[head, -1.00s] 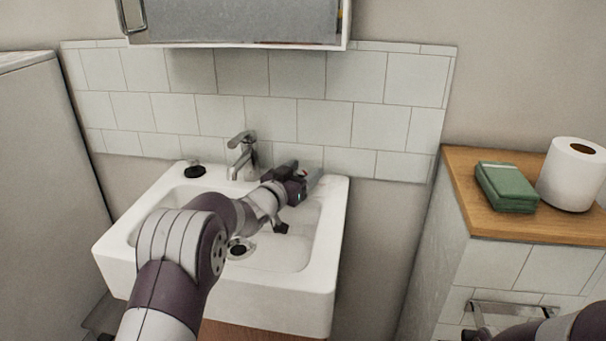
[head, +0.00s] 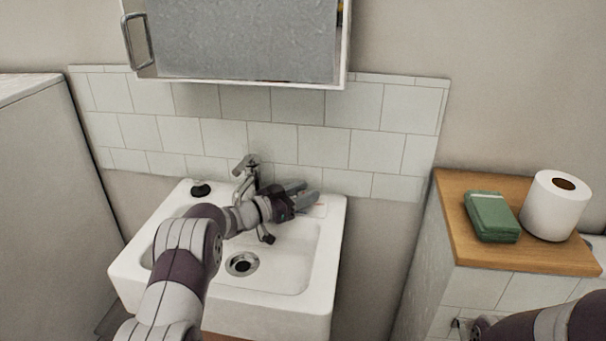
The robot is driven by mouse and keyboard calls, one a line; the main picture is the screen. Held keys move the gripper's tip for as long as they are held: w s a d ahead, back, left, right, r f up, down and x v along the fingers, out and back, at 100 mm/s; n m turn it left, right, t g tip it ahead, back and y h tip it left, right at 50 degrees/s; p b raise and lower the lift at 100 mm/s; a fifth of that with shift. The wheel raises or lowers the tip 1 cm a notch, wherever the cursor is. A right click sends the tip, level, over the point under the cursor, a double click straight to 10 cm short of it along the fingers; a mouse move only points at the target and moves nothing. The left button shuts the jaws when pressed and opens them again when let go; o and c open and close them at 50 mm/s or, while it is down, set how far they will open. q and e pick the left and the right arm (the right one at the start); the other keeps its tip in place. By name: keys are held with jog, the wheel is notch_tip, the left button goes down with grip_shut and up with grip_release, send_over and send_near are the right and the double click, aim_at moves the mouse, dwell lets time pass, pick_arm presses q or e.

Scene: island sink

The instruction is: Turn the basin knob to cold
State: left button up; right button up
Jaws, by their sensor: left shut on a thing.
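The chrome tap (head: 250,185) stands at the back of the white basin (head: 325,255), its lever (head: 246,162) on top tilted up to the left. My left gripper (head: 302,194) is just right of the tap, over the basin's back right rim, fingers pointing right. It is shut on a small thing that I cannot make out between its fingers. The lever shows clear of the fingers, and my left wrist passes in front of the spout. Whether another knob is hidden behind the gripper I cannot tell. My right gripper is out of view; only that arm shows at lower right.
A round black piece (head: 200,190) sits on the back left rim. The drain (head: 242,264) is open to view. A mirrored cabinet (head: 240,40) hangs above.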

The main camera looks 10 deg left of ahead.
pick_arm(q)
jog(key=shift+m+g+h, duration=0.5)
jog(key=shift+g, duration=0.1)
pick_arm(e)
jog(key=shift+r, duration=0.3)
pick_arm(q)
jog(key=shift+r, duration=0.1)
jog(key=o, duration=0.9)
jog(key=shift+o, duration=0.2)
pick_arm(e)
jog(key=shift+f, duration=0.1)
